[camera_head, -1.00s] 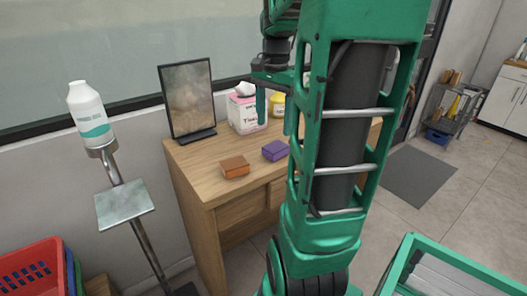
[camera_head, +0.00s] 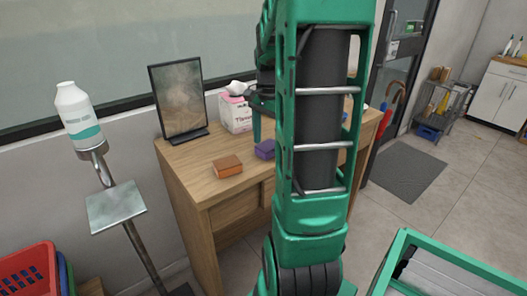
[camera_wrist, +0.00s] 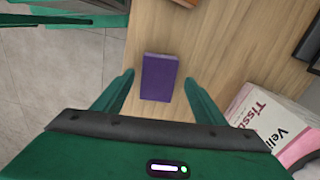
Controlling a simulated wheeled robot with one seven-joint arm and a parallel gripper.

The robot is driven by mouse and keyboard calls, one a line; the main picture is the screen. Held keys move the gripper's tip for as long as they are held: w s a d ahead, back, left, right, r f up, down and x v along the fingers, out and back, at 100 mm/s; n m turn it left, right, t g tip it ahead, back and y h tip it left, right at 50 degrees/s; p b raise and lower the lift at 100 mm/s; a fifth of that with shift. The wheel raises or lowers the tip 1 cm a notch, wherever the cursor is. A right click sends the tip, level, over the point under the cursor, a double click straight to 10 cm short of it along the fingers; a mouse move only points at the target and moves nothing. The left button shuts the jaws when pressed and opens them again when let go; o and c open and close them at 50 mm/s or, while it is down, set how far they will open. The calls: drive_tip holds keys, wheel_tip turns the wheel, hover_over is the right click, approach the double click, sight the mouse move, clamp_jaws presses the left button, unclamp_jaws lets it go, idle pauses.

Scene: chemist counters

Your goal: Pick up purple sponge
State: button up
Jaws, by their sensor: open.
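The purple sponge (camera_head: 265,149) lies on the wooden counter, partly hidden by my arm in the head view. In the wrist view the purple sponge (camera_wrist: 159,77) lies flat on the wood, just beyond and between my fingertips. My gripper (camera_wrist: 158,83) is open and empty, with one green finger to each side of the sponge. In the head view one finger of my gripper (camera_head: 257,126) shows above the counter behind the sponge; the rest is hidden by my arm.
An orange sponge (camera_head: 227,166) lies left of the purple one. A tissue box (camera_head: 236,113) stands close by on the right in the wrist view. A dark picture frame (camera_head: 181,99) stands at the counter's back left. Bare wood (camera_wrist: 205,45) surrounds the purple sponge.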

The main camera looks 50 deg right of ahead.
sight(267, 146)
drive_tip(key=shift+f, duration=0.65)
drive_tip(key=c, duration=1.1)
drive_tip(key=shift+r, duration=0.45)
drive_tip(key=r, duration=0.3)
drive_tip(key=shift+s+a+r, duration=0.1)
drive_tip(key=shift+a+r, duration=0.25)
drive_tip(key=shift+r, duration=0.05)
drive_tip(key=s+a+r, duration=0.1)
drive_tip(key=a+r, duration=0.1)
drive_tip(key=a, duration=0.1)
drive_tip(key=s+a+r, duration=0.1)
drive_tip(key=a+r, duration=0.1)
drive_tip(key=a, duration=0.2)
drive_tip(key=s+a+r, duration=0.1)
drive_tip(key=a+r, duration=0.1)
drive_tip(key=a, duration=0.1)
drive_tip(key=shift+s+a+r, duration=0.15)
drive_tip(key=shift+s+a, duration=0.05)
drive_tip(key=shift+s, duration=0.1)
